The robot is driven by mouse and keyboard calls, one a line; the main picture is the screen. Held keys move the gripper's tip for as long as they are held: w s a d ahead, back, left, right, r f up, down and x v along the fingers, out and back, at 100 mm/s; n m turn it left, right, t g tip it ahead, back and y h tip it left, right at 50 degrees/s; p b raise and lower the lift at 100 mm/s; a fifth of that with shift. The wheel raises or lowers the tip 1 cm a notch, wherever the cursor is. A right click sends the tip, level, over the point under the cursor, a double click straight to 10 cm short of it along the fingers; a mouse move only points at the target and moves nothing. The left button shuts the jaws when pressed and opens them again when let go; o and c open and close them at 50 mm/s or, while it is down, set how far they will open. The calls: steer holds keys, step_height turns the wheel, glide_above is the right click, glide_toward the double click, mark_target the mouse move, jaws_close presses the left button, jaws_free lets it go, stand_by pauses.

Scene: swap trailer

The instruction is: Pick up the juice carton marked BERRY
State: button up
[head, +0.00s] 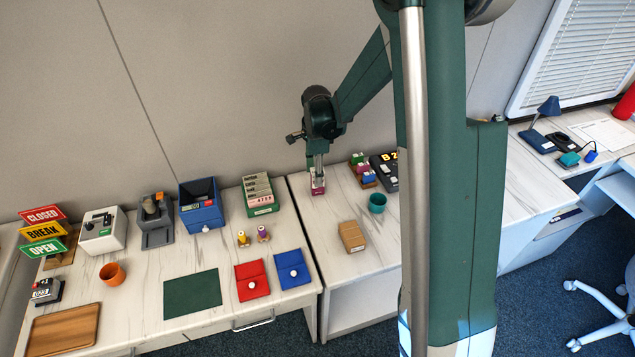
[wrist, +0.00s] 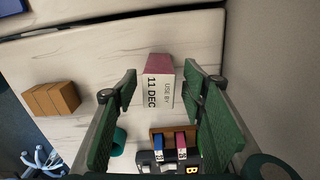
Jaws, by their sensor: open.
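A small carton with a maroon face (head: 318,186) stands on the right-hand desk near the wall, directly below my gripper (head: 318,170). In the wrist view the carton (wrist: 159,84) shows a maroon end and a white side printed "USE BY 11 DEC". The word BERRY is not readable in either view. My gripper (wrist: 160,74) is open, with its green finger pads to the left and right of the carton. The carton appears between or just beyond the fingertips; I cannot tell whether either finger touches it.
A wooden holder (wrist: 158,132) with small coloured blocks stands close to the carton, beside a dark device with lit characters (head: 388,170). A teal cup (head: 377,203) and a brown box (head: 351,237) stand nearer the front. A green card box (head: 261,208) is to the left.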

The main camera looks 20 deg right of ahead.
steer(key=shift+f, duration=0.75)
steer(key=shift+f, duration=0.1)
steer(key=shift+s+d+f+b, duration=0.1)
steer(key=shift+f+b, duration=0.3)
steer(key=shift+f, duration=0.85)
steer(key=shift+d+f+b, duration=0.1)
steer(key=shift+f+b, duration=0.25)
steer(key=shift+f, duration=0.9)
steer(key=c, duration=1)
